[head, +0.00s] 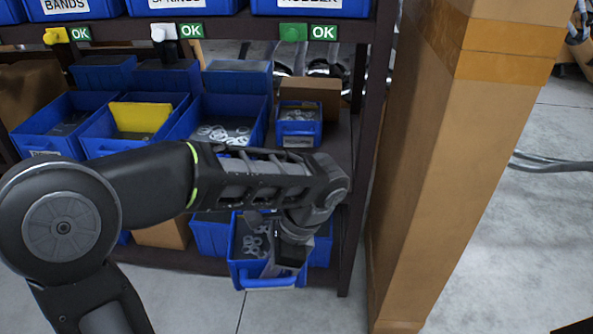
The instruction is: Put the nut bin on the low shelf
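A blue bin (239,268) with small grey ring- or nut-like parts sits at the front of the low shelf, its front reaching out past the shelf edge. I take it for the nut bin; its label is not readable. My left gripper (286,268) points down over the right side of this bin, at its front part. Its fingers are small and partly hidden, so I cannot tell whether they are closed on the bin wall. My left arm crosses in front of the rack and hides part of the low shelf (180,260). My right gripper is not in view.
The middle shelf holds several blue bins, one with a yellow item (140,117) and a small one (298,131) at right. More blue bins (209,236) stand on the low shelf beside and behind. A rack post (372,110) and a tall cardboard column (440,180) stand at right.

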